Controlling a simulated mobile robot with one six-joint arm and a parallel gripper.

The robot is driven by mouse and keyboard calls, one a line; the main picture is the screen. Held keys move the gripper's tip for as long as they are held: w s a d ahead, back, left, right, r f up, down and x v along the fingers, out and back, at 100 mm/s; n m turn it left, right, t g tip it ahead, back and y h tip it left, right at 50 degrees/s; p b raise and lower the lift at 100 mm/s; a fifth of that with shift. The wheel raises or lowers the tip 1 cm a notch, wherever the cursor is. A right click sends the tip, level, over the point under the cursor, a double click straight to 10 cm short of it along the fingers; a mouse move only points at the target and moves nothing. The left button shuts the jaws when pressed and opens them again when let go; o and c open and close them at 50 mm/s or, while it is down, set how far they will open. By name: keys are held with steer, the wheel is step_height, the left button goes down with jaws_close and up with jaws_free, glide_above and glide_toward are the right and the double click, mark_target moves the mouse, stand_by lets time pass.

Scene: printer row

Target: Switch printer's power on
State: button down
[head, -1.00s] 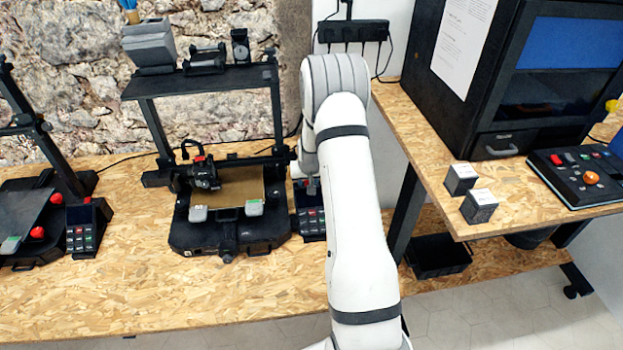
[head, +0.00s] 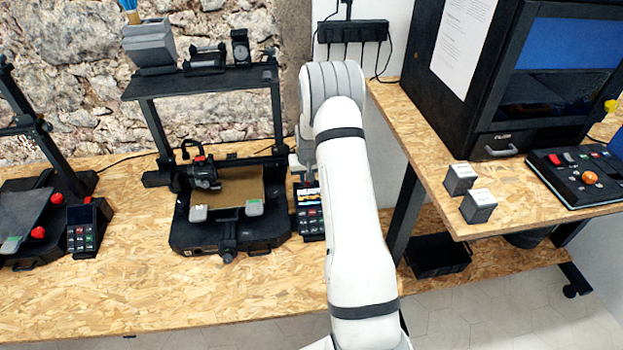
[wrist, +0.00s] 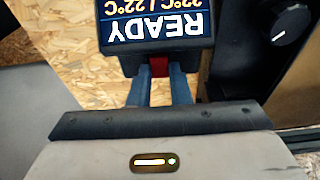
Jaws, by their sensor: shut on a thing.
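The printer (head: 228,228) in the middle of the bench has a black frame and a brown bed. Its small control box (head: 310,222) stands at its right, with a lit screen above red and green keys. In the wrist view the control box screen (wrist: 155,22) appears upside down and reads "READY" and "22°C / 22°C". A red switch piece (wrist: 158,67) shows at the box's edge between the two fingers of my gripper (wrist: 160,85). My gripper is shut on it. In the head view my gripper is behind the box's top edge, partly hidden by my arm.
Another printer with its own control box (head: 85,228) stands at the left. A raised bench at the right holds two small boxes (head: 478,206), a black button panel (head: 580,177) and a large black machine (head: 450,60). The front of the lower bench (head: 150,290) is clear.

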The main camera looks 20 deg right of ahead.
stand_by(0.4)
steer(key=c, duration=1.3)
jaws_free()
steer(key=shift+c, duration=0.2)
step_height(320, 180, up, 8)
steer(key=s+b, duration=0.1)
steer(key=b, duration=0.1)
steer(key=shift+f, duration=0.2)
steer(key=shift+a, duration=0.1)
